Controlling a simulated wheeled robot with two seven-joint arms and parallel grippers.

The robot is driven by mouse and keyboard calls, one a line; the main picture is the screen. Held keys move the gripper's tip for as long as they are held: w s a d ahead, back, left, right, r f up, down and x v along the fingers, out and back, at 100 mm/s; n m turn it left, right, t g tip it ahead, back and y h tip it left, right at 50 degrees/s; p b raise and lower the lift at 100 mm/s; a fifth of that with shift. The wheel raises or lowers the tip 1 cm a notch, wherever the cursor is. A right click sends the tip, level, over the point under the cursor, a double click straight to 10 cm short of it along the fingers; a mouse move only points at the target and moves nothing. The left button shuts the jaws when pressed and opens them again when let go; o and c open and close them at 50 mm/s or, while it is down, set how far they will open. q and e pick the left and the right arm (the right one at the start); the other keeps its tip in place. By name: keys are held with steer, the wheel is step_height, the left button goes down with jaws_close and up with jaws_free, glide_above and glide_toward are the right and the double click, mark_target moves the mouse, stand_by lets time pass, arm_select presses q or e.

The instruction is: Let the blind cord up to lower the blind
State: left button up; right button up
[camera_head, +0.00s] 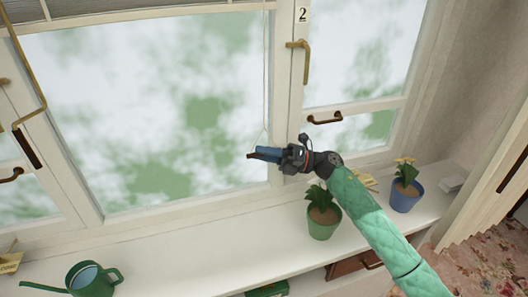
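The blind (120,8) is gathered at the top of the large middle window pane, with only its lower part showing. A thin pale cord (265,75) hangs down along the right side of that pane and spreads into two strands near its low end. My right gripper (262,153) is at the cord's low end, its blue fingers pointing left in front of the glass. A small dark red piece shows at the fingertips. The fingers look close together, but I cannot tell whether they grip the cord. My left gripper is not in view.
On the white sill stand a green flowerpot (323,224), a blue flowerpot (405,195) and a green watering can (91,280). Brass window handles (303,60) stick out from the frames. A bent brass rod (30,75) with a dark grip hangs at left.

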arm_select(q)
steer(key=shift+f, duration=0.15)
